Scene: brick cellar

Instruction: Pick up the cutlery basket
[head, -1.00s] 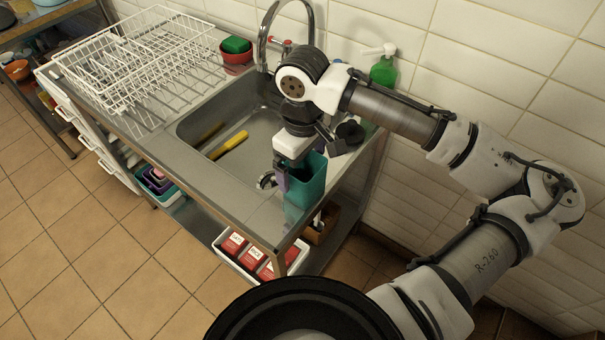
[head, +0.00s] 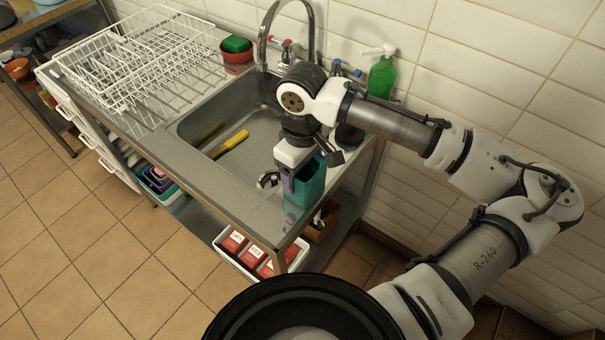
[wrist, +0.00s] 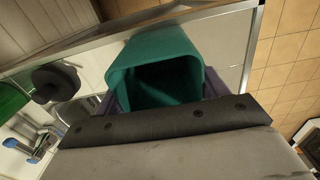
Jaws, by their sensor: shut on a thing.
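The cutlery basket (head: 306,187), a teal open-topped box, is at the near right corner of the steel sink counter. My gripper (head: 289,181) reaches down over it from above, with its purple fingers at the basket's walls. In the wrist view the basket (wrist: 150,47) shows its open mouth and dark inside, with the fingers of my gripper (wrist: 160,98) on either side. My gripper is shut on the basket. Whether the basket's base touches the counter I cannot tell.
The sink basin (head: 258,152) holds a yellow object (head: 230,144). A white dish rack (head: 135,62) stands on the left. The faucet (head: 283,35) and a green soap bottle (head: 382,77) are behind. A white tray (head: 238,268) with red boxes is below the counter.

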